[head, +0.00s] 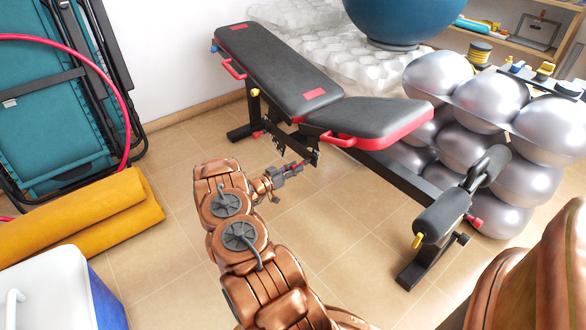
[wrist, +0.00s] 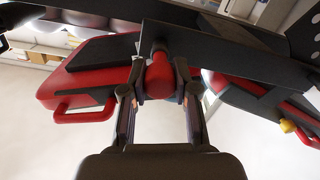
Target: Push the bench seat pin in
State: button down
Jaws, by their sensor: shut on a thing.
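The adjustable bench (head: 345,120) has a black padded back and seat with red edges. A red pin knob (wrist: 160,75) shows in the wrist view under the bench, at the black frame between the two pads. My gripper (wrist: 160,88) has its fingers on both sides of the knob and is shut on it. In the head view my gripper (head: 306,160) reaches to the frame under the seat, and the knob is mostly hidden there. How deep the pin sits in the frame cannot be told.
Silver balls (head: 490,100) are stacked right of the bench, with a blue ball (head: 415,18) behind. Rolled yellow mats (head: 90,215) and a white and blue cooler (head: 50,285) lie at the left. Tiled floor (head: 165,285) is clear around my arm.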

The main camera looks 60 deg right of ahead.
jog(key=c, duration=0.9)
grip_release()
jog(key=shift+o, duration=0.2)
jog(key=v, duration=1.2)
jog(key=shift+r, duration=0.1)
